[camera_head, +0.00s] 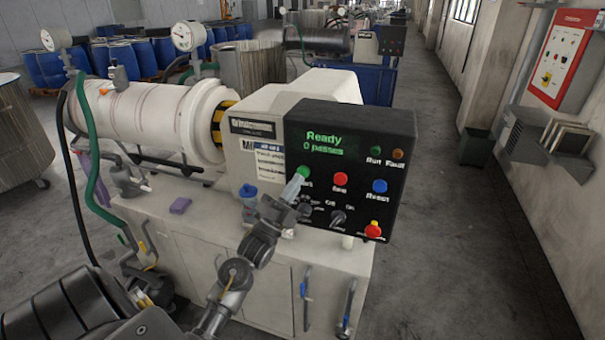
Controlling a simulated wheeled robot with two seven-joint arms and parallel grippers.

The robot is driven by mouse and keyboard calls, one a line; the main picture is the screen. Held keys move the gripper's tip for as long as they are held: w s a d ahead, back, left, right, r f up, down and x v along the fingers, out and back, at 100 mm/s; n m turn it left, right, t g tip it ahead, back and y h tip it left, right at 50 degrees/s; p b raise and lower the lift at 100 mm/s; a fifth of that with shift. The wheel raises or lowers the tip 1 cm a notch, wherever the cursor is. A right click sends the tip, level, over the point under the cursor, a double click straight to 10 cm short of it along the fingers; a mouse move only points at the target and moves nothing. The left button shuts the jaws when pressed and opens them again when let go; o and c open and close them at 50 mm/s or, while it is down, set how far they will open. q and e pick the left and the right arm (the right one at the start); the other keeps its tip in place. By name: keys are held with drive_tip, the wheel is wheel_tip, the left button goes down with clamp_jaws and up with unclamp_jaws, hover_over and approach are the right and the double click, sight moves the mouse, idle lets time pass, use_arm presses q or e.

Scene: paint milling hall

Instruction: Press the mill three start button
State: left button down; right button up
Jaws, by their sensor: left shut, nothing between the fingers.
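The mill's black control panel (350,158) faces me on top of the white mill cabinet. Its display (323,144) reads "Ready" and "0 passes" in green. A green button (304,171) sits at the left of the button row, with a red button (340,179) and a blue button (379,186) to its right. My left gripper (295,186) is shut and empty, its pale fingertips just below the green button. They partly cover it and its label. I cannot tell whether they touch it. My right gripper is not in view.
A red emergency knob (373,230) is at the panel's lower right, and dark selector knobs (338,217) are below the buttons. A blue-capped bottle (249,201) stands on the cabinet left of my gripper. The floor to the right (460,250) is clear.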

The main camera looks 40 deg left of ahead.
use_arm(q)
drive_tip(key=shift+w, duration=0.15)
drive_tip(key=shift+w+a, duration=0.1)
drive_tip(key=shift+w, duration=0.2)
drive_tip(key=shift+w+a+b, duration=0.2)
drive_tip(key=shift+w+b, duration=0.2)
drive_tip(key=shift+b, duration=0.1)
idle(0.7)
drive_tip(key=shift+s+d, duration=0.1)
drive_tip(key=shift+s, duration=0.1)
drive_tip(key=shift+s+d, duration=0.25)
drive_tip(key=shift+s, duration=0.4)
drive_tip(key=shift+s+d+p, duration=0.25)
drive_tip(key=shift+s+p, duration=0.05)
drive_tip(key=shift+s, duration=0.5)
drive_tip(key=shift+s+d+p, duration=0.3)
drive_tip(key=shift+s, duration=0.45)
drive_tip(key=shift+s+d+p, duration=0.25)
drive_tip(key=shift+s+p, duration=0.05)
drive_tip(key=shift+s, duration=0.5)
